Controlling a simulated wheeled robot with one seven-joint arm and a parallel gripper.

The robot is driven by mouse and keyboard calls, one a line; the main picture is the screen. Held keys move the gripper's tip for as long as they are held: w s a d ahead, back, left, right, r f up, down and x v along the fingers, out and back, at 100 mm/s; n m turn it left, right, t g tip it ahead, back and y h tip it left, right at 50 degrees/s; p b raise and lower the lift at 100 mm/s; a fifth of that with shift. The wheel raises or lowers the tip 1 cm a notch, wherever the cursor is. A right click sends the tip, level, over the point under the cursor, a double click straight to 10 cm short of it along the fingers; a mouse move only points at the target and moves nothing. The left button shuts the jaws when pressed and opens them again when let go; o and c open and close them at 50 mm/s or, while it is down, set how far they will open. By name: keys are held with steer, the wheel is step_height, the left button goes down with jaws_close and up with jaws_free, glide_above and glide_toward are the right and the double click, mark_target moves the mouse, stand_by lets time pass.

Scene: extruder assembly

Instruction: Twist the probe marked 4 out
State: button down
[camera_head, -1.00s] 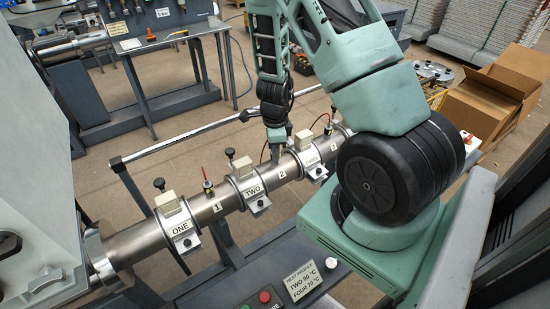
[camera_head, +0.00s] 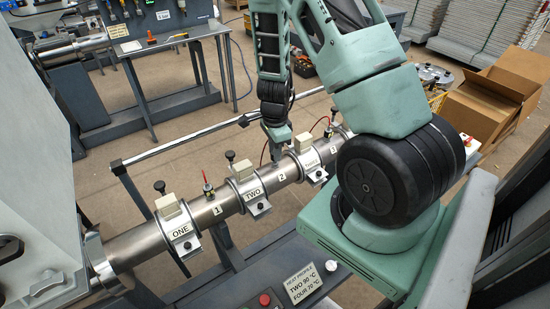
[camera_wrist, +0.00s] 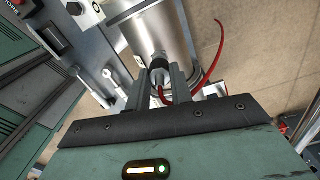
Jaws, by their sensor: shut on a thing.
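The steel barrel (camera_head: 150,238) runs diagonally across the head view, with labels 1, 2 and 3 along it. No label 4 is legible in either view. My gripper (camera_head: 276,157) points down onto the barrel beside label 2 (camera_head: 281,177), between clamp TWO and the clamp beyond it. In the wrist view my gripper's fingers (camera_wrist: 162,82) are shut around a dark-collared probe (camera_wrist: 158,66) with a red cable (camera_wrist: 214,62), at the barrel's surface. The probe's number is not visible there. Another probe (camera_head: 208,190) stands upright by label 1.
Clamps ONE (camera_head: 180,226) and TWO (camera_head: 252,188) carry raised blocks and black knobs close to the barrel. A rail (camera_head: 185,142) runs behind it. A heat profile sign (camera_head: 303,284) and a red button (camera_head: 265,299) are in front. A workbench (camera_head: 165,42) stands behind.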

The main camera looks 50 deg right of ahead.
steer(key=shift+r+p, duration=0.3)
steer(key=shift+r, duration=0.15)
steer(key=shift+r+p, duration=2.75)
steer(key=shift+r, duration=0.2)
